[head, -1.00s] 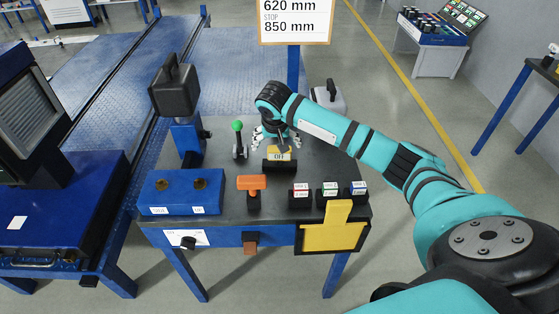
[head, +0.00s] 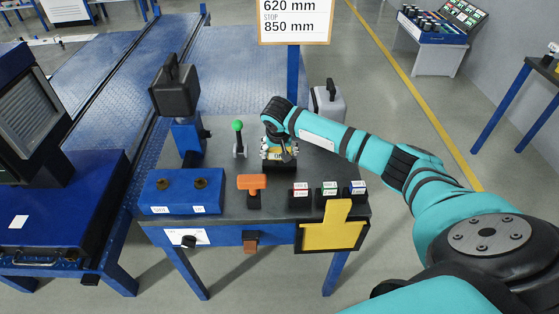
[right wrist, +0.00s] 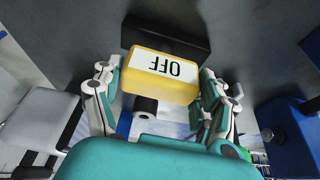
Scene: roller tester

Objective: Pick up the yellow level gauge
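The yellow level gauge (right wrist: 160,78) is a small yellow block with a white face reading "OFF". In the right wrist view it sits at a dark block-like holder (right wrist: 165,40). My right gripper (right wrist: 159,72) has one finger on each side of the gauge, with a narrow gap visible at its sides. In the head view my right gripper (head: 279,153) is over the gauge and hides most of it. The holder (head: 279,168) shows just in front. My left gripper is out of view.
An orange-handled tool (head: 252,184), a blue box with two knobs (head: 180,192) and several small labelled blocks (head: 330,188) stand in front on the dark tabletop. A green-topped lever (head: 239,135) is close on the left. A grey case (head: 328,103) stands behind.

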